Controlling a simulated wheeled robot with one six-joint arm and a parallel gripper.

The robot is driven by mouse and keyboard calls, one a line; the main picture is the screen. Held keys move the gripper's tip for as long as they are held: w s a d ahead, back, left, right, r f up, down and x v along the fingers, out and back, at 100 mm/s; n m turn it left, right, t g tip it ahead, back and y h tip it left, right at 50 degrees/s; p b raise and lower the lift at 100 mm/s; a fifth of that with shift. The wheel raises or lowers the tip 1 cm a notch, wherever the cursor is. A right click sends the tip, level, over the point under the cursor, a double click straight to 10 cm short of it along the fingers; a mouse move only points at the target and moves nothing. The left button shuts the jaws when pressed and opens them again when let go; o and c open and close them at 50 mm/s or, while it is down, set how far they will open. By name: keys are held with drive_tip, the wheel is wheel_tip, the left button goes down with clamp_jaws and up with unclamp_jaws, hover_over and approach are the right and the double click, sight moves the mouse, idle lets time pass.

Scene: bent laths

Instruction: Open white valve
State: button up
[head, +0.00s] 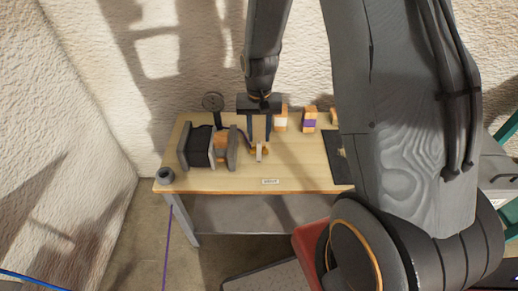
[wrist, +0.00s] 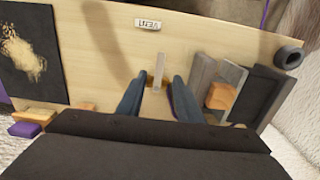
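A pale, narrow upright piece (head: 259,153), which looks like the white valve's lever, stands on the wooden table (head: 310,180). It also shows in the wrist view (wrist: 158,72), just beyond and between my fingertips. My gripper (head: 259,140) points down over the table just behind this piece. I see no contact with the pale piece. The valve's base is partly hidden. A small label reading VENT (wrist: 148,24) lies on the table in front of it.
Grey and black upright plates (head: 197,147) with an orange block (head: 221,150) stand close to the left. A dark ring (head: 165,175) sits at the left corner. Small boxes (head: 309,119) stand along the back, and a dark mat (wrist: 30,55) lies on the table's other side.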

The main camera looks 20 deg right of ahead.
sight(259, 154)
drive_tip(key=shift+f+p, duration=0.5)
drive_tip(key=shift+f, duration=3.45)
clamp_jaws()
